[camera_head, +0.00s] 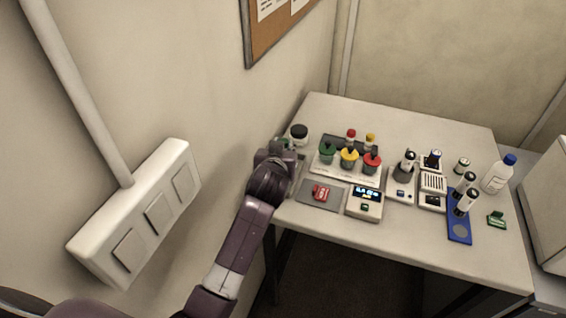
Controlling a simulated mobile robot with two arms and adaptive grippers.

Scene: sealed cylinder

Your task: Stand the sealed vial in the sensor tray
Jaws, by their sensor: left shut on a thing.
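My left gripper (284,152) is at the left edge of the table, beside a dark-lidded jar (299,132). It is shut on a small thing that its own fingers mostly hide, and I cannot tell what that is. A blue tray (459,233) lies at the right of the table, with a bare grey round spot at its near end. Black-and-white vials (464,203) stand towards its far end. I cannot tell which vial is the sealed one. My right gripper is not in view.
A white rack (338,172) with green, yellow and red funnel-like tops stands near my gripper. A grey mat (308,199) with a red object, a display device (364,204) and small white devices (401,188) line the front. A blue-capped bottle (497,176) stands right.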

